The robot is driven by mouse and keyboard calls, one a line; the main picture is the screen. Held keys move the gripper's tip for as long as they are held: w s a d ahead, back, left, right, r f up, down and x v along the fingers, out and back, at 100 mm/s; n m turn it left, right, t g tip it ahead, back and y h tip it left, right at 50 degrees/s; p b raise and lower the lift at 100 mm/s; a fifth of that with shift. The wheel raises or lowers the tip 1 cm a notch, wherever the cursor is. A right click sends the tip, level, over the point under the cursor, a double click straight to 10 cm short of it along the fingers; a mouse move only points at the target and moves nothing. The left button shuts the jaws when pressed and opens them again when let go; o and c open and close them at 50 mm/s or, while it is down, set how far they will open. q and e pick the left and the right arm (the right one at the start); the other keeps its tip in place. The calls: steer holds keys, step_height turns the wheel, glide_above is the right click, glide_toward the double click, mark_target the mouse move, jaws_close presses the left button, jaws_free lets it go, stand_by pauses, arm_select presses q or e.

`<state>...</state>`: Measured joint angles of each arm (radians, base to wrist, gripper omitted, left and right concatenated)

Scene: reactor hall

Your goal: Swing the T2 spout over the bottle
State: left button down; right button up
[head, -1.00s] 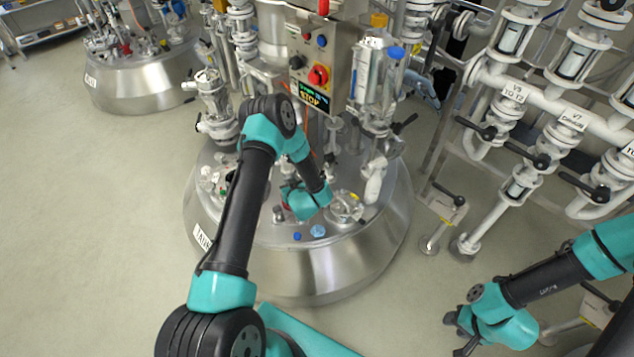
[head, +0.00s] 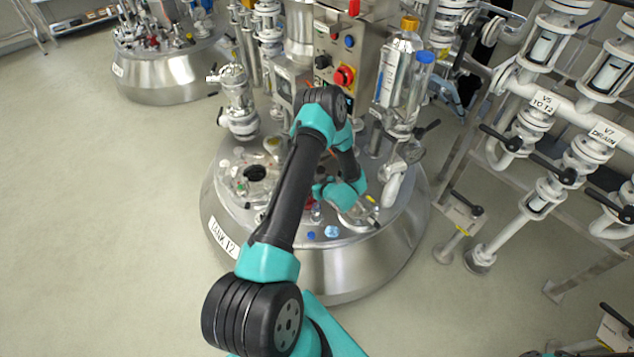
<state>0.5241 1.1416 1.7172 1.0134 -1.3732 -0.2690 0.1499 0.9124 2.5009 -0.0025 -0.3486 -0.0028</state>
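The steel tank labelled T2 (head: 320,265) stands in the middle of the head view. A pale curved pipe (head: 393,186) at its right side may be the spout; I cannot be sure. A clear bottle with an orange cap (head: 396,72) and a tall clear vessel with a blue cap (head: 416,88) stand behind it. I cannot tell which is the task's bottle. My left arm reaches over the tank, its teal wrist low above the lid. Only a dark sliver, perhaps of my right gripper, shows at the bottom edge.
A control panel with a red knob (head: 345,75) rises behind the tank. Valve pipes labelled V5 (head: 541,102) and V7 (head: 602,134) fill the right side. The left floor is free.

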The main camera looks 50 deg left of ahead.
arm_select(q)
steer(key=c, duration=1.1)
jaws_free()
steer(key=v, duration=1.7)
steer(key=shift+d, duration=0.2)
steer(key=shift+w, duration=0.1)
